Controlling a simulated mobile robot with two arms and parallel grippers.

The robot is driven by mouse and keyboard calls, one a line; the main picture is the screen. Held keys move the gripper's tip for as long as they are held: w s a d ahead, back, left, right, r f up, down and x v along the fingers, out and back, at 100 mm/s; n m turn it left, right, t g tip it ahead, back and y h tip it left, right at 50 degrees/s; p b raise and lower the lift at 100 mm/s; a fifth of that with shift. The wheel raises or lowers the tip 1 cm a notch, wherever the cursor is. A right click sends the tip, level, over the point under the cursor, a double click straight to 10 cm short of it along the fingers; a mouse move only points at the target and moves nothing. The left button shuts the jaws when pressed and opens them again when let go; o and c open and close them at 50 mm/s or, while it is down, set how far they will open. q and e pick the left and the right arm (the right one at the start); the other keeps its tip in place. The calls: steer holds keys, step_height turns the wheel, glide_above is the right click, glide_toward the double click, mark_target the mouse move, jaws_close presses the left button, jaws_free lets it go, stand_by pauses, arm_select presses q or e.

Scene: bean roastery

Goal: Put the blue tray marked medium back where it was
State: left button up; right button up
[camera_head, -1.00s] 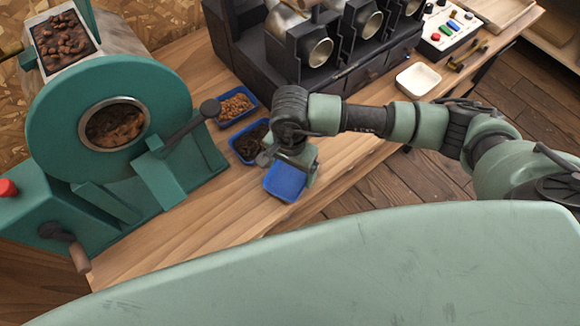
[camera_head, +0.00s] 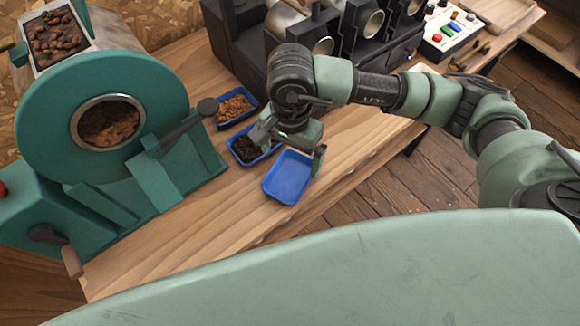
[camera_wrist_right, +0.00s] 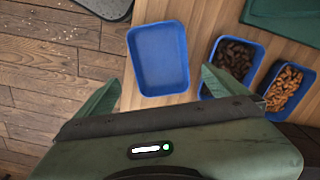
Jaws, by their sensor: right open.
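An empty blue tray (camera_head: 287,178) lies flat on the wooden table, near its front edge. It also shows in the right wrist view (camera_wrist_right: 160,58). No marking is readable on it. My right gripper (camera_head: 291,147) is open and empty above the tray's far end. In the right wrist view its fingers (camera_wrist_right: 162,88) stand wide apart, with the tray beyond and between them, apart from it. A blue tray of dark beans (camera_head: 246,148) and a blue tray of lighter brown beans (camera_head: 236,104) stand in a row behind the empty one. My left gripper is not in view.
A green roaster (camera_head: 100,120) stands at the left, its handle reaching toward the trays. A dark machine with several round metal openings (camera_head: 322,46) stands at the back. A control box with coloured buttons (camera_head: 447,35) is at the back right. Bare table (camera_head: 190,240) lies in front.

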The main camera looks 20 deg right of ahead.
steer(key=shift+r+b, duration=0.3)
steer(key=shift+r, duration=1.8)
